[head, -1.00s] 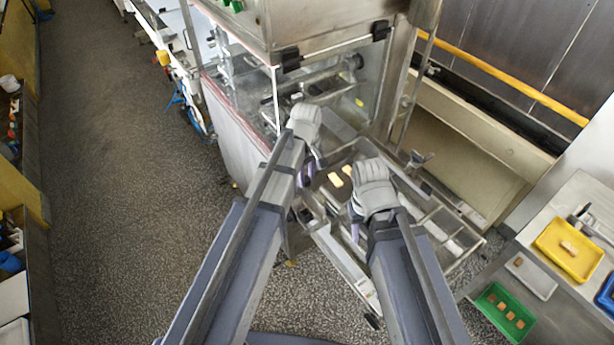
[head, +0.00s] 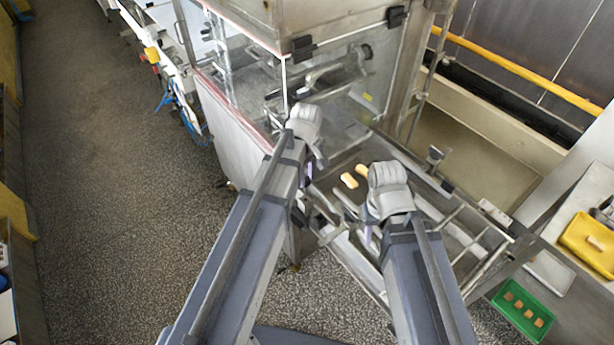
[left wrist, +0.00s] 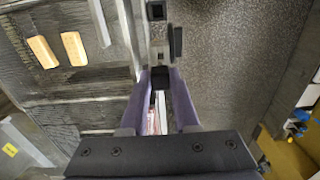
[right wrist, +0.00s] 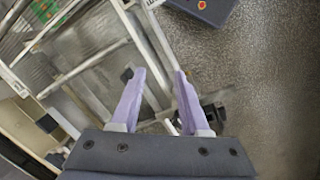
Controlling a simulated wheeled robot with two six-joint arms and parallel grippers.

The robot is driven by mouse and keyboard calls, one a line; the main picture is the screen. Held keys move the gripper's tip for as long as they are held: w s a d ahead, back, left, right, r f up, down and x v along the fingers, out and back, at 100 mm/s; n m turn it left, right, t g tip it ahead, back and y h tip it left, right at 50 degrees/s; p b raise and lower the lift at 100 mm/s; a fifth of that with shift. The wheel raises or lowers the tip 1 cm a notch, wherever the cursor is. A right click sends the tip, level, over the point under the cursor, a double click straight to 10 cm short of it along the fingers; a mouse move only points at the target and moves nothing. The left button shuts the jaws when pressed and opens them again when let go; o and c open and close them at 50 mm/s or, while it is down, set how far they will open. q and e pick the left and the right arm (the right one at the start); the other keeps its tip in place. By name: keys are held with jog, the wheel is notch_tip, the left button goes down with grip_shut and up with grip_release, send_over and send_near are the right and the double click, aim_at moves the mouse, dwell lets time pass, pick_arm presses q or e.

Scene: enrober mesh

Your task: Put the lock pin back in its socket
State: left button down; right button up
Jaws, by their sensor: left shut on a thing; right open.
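My left gripper (head: 310,178) is at the near left side of the mesh frame, below the glass-fronted machine. In the left wrist view its purple fingers (left wrist: 163,98) are close together on a narrow, dark and pale thing, apparently the lock pin (left wrist: 158,100), mostly hidden between them. Just beyond the fingertips is a metal bracket (left wrist: 158,30) with square dark openings. I cannot tell which opening is the socket. My right gripper (head: 368,235) is over the frame's near side; in the right wrist view its fingers (right wrist: 158,85) are apart and empty.
Two pale yellow bars (head: 349,180) lie on the mesh bed between my grippers. The machine's clear guard (head: 350,75) rises behind. At right, a table holds a yellow tray (head: 572,232) and a green tray (head: 500,292) with brown pieces. The floor at left is clear.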

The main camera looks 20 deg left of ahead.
aim_at(306, 190)
pick_arm(q)
jog(key=shift+f, duration=0.25)
pick_arm(e)
jog(key=shift+f, duration=0.2)
pick_arm(q)
jog(key=shift+f+b, duration=2.95)
jog(key=shift+b, duration=0.15)
pick_arm(e)
jog(key=shift+f, duration=2.95)
pick_arm(q)
jog(key=shift+f+b, duration=0.45)
jog(key=shift+b, duration=0.05)
pick_arm(e)
jog(key=shift+f, duration=0.5)
pick_arm(q)
jog(key=c, duration=0.6)
grip_release()
notch_tip(306, 190, up, 8)
jog(key=p, duration=0.8)
jog(key=shift+f, duration=0.1)
pick_arm(e)
notch_tip(306, 190, up, 8)
